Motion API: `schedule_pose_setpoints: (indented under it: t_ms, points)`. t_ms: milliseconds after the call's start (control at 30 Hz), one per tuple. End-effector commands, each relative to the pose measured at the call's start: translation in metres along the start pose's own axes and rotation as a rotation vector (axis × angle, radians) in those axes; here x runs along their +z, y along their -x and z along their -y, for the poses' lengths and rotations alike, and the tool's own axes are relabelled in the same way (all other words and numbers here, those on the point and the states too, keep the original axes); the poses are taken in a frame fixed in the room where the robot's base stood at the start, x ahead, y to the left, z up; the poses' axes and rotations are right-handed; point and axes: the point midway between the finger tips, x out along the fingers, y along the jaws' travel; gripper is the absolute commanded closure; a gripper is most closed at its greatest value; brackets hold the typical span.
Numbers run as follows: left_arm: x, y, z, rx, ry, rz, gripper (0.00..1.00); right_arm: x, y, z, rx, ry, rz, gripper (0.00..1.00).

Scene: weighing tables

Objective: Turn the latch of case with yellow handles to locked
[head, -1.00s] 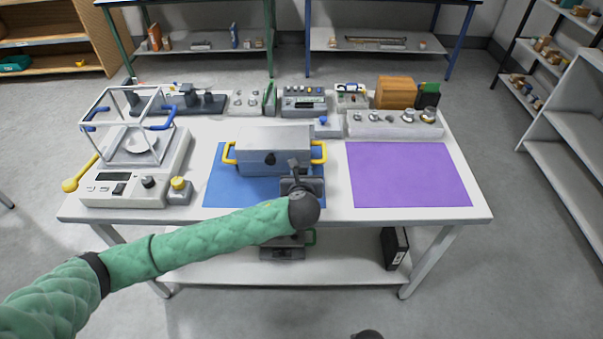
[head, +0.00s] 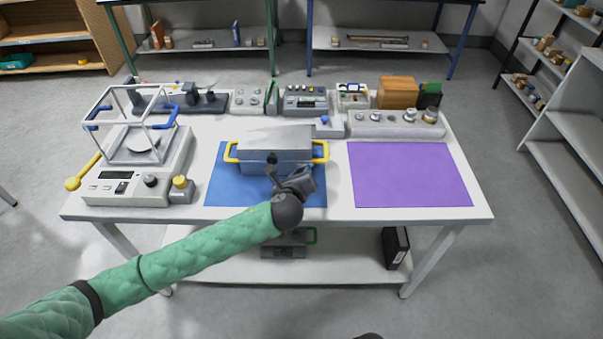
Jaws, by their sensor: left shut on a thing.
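The grey case with yellow handles (head: 290,137) sits on the blue mat (head: 226,190) in the middle of the table. One yellow handle shows on its left end and one on its right end. A small dark latch (head: 273,158) shows on the case's front face. My left gripper (head: 275,171) is at the front of the case, its fingertips at the latch, and it is shut on the latch. The fingers partly cover the latch, so its exact angle is hard to tell.
A balance with a wire-frame shield (head: 125,190) stands at the left. The purple mat (head: 410,175) at the right is bare. Weights and instruments line the table's back. A second case (head: 284,250) and a black binder (head: 396,248) are on the lower shelf.

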Motion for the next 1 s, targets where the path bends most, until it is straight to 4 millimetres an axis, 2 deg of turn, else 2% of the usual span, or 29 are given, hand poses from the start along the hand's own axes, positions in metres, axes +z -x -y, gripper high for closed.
schedule_pose_setpoints:
  t_ms: [367, 767, 800, 900, 1000]
  points:
    - [0.0, 0.0, -0.002, -0.042, 0.105, 0.0, 0.92, -0.015, 0.019, 0.013, -0.017, -0.01, -0.018, 0.47]
    - [0.0, 0.0, -0.002, -0.045, 0.11, 0.001, 0.92, -0.009, 0.017, 0.009, -0.01, -0.005, -0.006, 0.47]
    - [0.0, 0.0, -0.002, -0.045, 0.11, 0.001, 0.63, -0.008, 0.017, 0.008, -0.01, -0.005, -0.005, 0.47]
    - [0.0, 0.0, -0.002, -0.045, 0.11, 0.001, 0.47, -0.008, 0.016, 0.007, -0.008, -0.004, -0.005, 0.47]
    - [0.0, 0.0, -0.002, -0.045, 0.11, 0.001, 0.47, -0.008, 0.016, 0.007, -0.008, -0.003, -0.005, 0.47]
